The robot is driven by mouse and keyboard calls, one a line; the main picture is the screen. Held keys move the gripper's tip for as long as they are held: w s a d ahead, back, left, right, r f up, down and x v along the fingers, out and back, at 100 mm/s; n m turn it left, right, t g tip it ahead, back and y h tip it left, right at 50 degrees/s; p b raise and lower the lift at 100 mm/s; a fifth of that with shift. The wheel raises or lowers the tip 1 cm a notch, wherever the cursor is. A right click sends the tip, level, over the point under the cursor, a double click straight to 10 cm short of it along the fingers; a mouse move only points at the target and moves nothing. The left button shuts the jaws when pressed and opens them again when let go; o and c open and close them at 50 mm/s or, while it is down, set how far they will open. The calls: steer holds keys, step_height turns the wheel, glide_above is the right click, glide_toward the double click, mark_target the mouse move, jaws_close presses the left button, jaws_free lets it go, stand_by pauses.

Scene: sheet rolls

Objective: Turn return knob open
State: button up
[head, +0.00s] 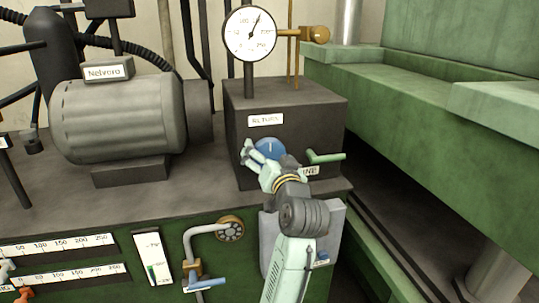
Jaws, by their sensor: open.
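The blue return knob (269,147) sits on the front face of a dark block (315,125), below a white label reading "RETURN" (265,120). A pale line shows on the knob and looks near vertical. My gripper (256,150) is open at the knob, with one finger to its left. My gripper and wrist cover the knob's lower part. I cannot tell whether the fingers touch it.
A green lever (325,157) sticks out just right of my gripper, above a partly hidden label (309,171). A round gauge (249,33) stands above the block. A grey motor (120,118) is at left, and green machine beams (430,110) fill the right.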

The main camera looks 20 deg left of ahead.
steer(key=c, duration=1.2)
steer(key=shift+o, duration=0.2)
